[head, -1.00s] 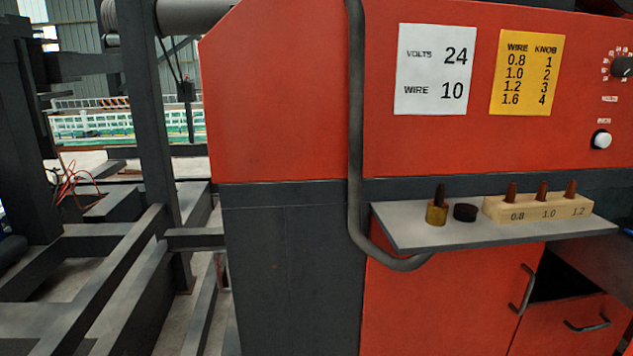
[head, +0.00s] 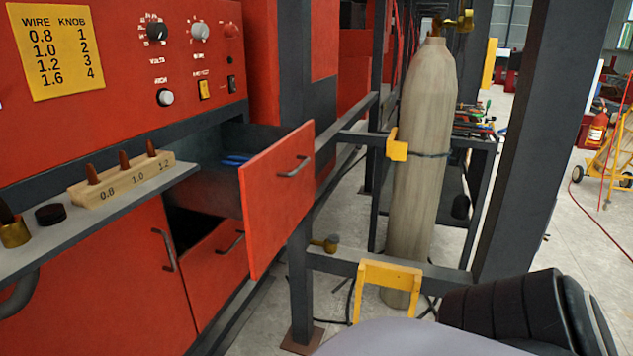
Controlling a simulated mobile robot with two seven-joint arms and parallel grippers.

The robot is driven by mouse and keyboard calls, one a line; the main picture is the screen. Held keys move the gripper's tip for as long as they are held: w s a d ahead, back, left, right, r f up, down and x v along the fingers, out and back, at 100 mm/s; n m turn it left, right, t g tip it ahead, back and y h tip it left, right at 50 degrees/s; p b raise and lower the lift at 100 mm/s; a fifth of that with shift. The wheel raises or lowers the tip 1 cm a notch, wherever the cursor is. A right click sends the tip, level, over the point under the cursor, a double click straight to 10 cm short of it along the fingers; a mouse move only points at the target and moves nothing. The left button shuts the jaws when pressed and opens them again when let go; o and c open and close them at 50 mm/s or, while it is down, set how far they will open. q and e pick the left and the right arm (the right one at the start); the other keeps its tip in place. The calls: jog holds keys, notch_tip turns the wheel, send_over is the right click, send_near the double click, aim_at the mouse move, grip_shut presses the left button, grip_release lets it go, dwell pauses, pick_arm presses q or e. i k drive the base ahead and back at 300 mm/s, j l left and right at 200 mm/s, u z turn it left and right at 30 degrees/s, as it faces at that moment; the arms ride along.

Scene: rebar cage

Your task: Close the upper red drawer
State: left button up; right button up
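Neither gripper is in view. A part of my own arm shows at the bottom right, well apart from the drawer.
A grey shelf (head: 60,235) with a wooden tip block (head: 125,182) juts out left of the drawer. A tall gas cylinder (head: 420,150) stands in a dark frame to the right. A dark post (head: 300,290) and a yellow bracket (head: 390,274) stand near the drawer's front.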

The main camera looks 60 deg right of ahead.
aim_at(272, 193)
jog(key=z, duration=1.75)
